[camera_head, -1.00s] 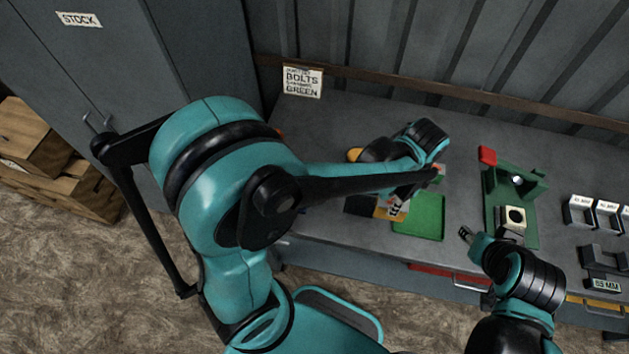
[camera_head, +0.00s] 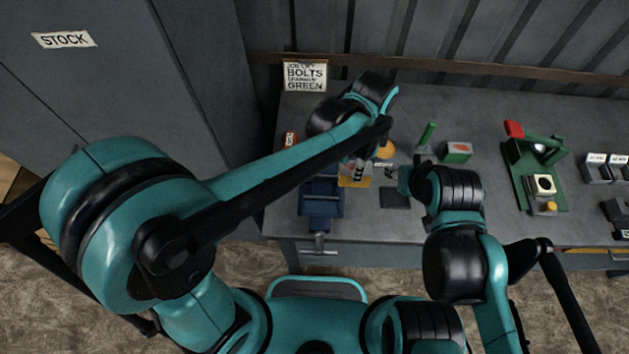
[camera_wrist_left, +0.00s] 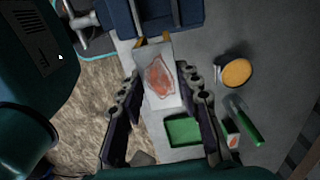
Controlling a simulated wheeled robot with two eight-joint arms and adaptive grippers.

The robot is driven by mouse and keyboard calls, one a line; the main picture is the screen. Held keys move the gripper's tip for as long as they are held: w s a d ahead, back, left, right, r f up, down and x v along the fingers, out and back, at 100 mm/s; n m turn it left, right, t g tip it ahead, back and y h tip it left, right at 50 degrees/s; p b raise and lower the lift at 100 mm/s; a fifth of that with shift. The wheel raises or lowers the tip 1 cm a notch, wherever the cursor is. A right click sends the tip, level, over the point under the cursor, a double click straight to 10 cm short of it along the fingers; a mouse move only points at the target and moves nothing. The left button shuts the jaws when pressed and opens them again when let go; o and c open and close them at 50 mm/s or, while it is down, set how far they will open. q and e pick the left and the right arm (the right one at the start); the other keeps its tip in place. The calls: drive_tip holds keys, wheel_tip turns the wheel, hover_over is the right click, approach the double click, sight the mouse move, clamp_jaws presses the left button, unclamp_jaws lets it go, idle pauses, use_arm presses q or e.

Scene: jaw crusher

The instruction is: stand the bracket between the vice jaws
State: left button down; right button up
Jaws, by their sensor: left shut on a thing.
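In the left wrist view the bracket (camera_wrist_left: 160,82) is a pale grey plate with a rusty red patch, between the fingers of my left gripper (camera_wrist_left: 162,85), which is shut on it. The blue vice (camera_wrist_left: 170,15) is at the top of that view, beyond the bracket. In the head view the vice (camera_head: 320,203) stands at the bench's front edge. My left gripper (camera_head: 358,165) is just right of it, partly hidden by its arm. Whether the bracket touches the vice cannot be told. My right gripper (camera_head: 405,180) is near a dark pad; its fingers are unclear.
The dark pad (camera_head: 395,198) lies right of the vice. A yellow disc (camera_head: 385,150), a green-handled tool (camera_head: 427,135) and a green-and-white box (camera_head: 457,152) stand behind. A green fixture (camera_head: 538,170) is farther right.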

use_arm(q)
drive_tip(key=a+f+b, duration=0.1)
drive_tip(key=a+f, duration=0.1)
drive_tip(key=f, duration=0.1)
drive_tip(key=a+f, duration=0.3)
drive_tip(key=a+f+b, duration=0.1)
drive_tip(key=a+f, duration=0.2)
drive_tip(key=shift+w+a+b, duration=0.1)
drive_tip(key=shift+w+b, duration=0.25)
drive_tip(key=c, duration=1.5)
unclamp_jaws()
drive_tip(key=shift+f, duration=0.15)
drive_tip(key=o, duration=0.4)
drive_tip(key=shift+o, duration=0.2)
